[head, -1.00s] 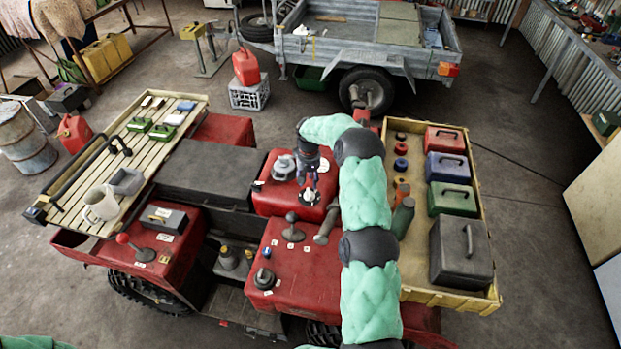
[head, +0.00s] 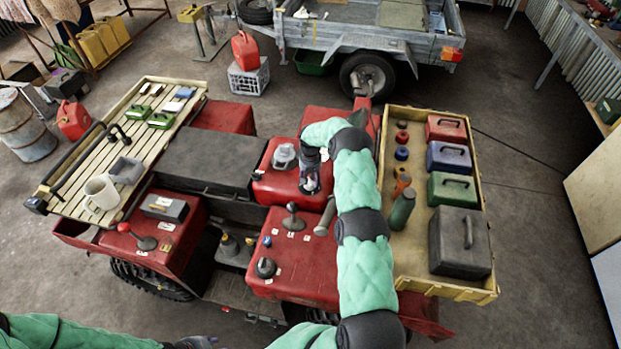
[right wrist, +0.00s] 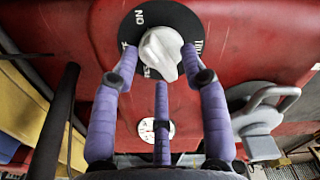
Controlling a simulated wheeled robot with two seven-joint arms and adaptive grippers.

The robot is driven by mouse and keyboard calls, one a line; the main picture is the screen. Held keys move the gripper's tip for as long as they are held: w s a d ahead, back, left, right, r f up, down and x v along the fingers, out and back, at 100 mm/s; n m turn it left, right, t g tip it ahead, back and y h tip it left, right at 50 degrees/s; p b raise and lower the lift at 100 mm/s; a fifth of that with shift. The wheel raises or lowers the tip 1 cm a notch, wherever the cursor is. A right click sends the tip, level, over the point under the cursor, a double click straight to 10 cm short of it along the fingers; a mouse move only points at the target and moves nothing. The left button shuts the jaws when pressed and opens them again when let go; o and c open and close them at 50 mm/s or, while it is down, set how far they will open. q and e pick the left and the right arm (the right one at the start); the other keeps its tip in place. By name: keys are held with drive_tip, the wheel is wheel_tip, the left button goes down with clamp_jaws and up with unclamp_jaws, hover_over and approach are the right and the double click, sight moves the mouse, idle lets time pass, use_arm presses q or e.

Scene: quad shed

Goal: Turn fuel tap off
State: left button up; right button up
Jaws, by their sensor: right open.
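The fuel tap is a white knob (right wrist: 160,52) on a black round plate (right wrist: 150,17) on the red bodywork, in the right wrist view. "ON" shows at the plate's top; other lettering is partly covered. The knob's narrow end points downward there. My right gripper (right wrist: 160,62) is open, with fingertips on both sides of the knob and a third finger below it; contact is unclear. In the head view my right gripper (head: 310,184) is over the tap and mostly hides it. The dark end of my left arm (head: 195,343) is cut off at the bottom edge.
A grey cap with a handle (right wrist: 258,118) stands right of the tap in the wrist view. A gear lever (head: 292,218) and a black knob (head: 265,267) stand on the red panel. A yellow tray (head: 450,288) of boxes lies to the right.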

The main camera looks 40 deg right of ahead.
drive_tip(key=shift+f, duration=0.3)
clamp_jaws()
